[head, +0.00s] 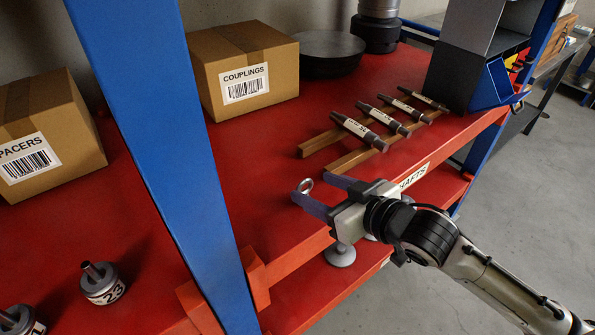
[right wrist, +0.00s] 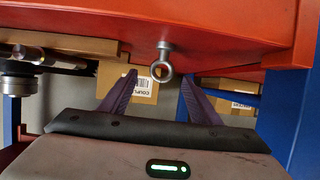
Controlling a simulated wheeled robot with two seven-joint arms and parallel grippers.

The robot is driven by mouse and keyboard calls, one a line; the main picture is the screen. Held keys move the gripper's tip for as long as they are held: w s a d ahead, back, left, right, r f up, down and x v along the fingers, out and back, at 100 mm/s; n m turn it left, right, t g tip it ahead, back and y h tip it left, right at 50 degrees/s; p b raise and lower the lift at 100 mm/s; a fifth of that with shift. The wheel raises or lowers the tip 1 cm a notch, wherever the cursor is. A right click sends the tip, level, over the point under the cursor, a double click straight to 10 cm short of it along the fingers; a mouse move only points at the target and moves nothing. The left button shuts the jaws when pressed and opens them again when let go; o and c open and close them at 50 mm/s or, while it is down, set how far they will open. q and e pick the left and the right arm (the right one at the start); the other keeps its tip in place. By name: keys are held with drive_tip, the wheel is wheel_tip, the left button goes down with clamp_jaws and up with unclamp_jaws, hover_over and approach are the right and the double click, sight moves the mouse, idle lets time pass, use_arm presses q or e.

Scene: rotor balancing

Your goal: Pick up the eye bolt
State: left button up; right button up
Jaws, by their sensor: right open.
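The eye bolt (head: 305,185) is a small grey metal ring on a short shank, on the red shelf near its front edge. In the right wrist view the eye bolt (right wrist: 163,60) shows with its ring between the fingertips and its shank against the red surface. My right gripper (head: 311,187) is open, with one purple finger on each side of the ring. In the right wrist view a gap shows between the ring and each finger of my right gripper (right wrist: 158,76). My left gripper is not in view.
Several labelled shafts (head: 370,133) lie on wooden rails (head: 352,157) behind the gripper. A blue post (head: 165,140) stands left of it. The couplings box (head: 228,75) and a dark round plate (head: 330,50) are at the back. Red shelf around the eye bolt is clear.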

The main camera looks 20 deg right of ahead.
sight(306, 185)
drive_tip(key=x, duration=0.3)
drive_tip(key=shift+w+a+f, duration=0.1)
drive_tip(key=shift+w+a, duration=0.05)
drive_tip(key=shift+a, duration=0.05)
drive_tip(key=x, duration=0.4)
drive_tip(key=shift+w+f, duration=0.15)
drive_tip(key=shift+f, duration=0.05)
drive_tip(key=shift+w+a, duration=0.15)
drive_tip(key=shift+w, duration=0.1)
drive_tip(key=shift+f, duration=0.1)
drive_tip(key=c, duration=1.1)
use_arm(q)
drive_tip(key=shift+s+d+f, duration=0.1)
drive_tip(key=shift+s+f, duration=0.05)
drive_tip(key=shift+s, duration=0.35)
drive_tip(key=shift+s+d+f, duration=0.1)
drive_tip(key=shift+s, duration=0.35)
use_arm(e)
drive_tip(key=shift+c, duration=0.5)
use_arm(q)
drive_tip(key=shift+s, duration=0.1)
